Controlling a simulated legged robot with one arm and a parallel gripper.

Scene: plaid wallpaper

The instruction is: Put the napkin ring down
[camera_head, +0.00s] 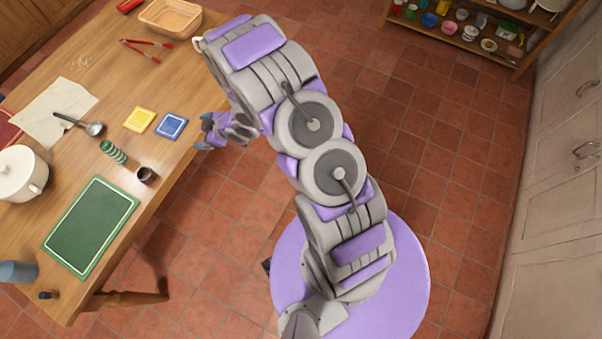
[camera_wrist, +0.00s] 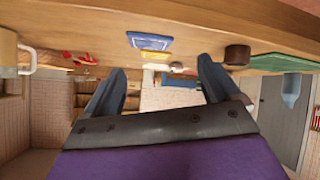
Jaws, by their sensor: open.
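A small dark brown ring-like piece (camera_head: 145,175), which looks like the napkin ring, stands on the wooden table (camera_head: 165,85) near its right edge. It also shows in the wrist view (camera_wrist: 237,54), right of my gripper (camera_wrist: 160,82). In the head view my gripper (camera_head: 203,140) is by the table's right edge, near the blue square (camera_head: 171,125) and apart from the brown piece. Its fingers are spread, with nothing held between them. The wrist view looks upside down, with the table top along the upper part.
Near the brown piece are a green striped item (camera_head: 113,152), a green mat (camera_head: 92,226) and a yellow square (camera_head: 139,119). A ladle (camera_head: 94,128), white pot (camera_head: 22,172), red tongs (camera_head: 147,47) and basket (camera_head: 170,18) stand further off. Open floor lies right of the table.

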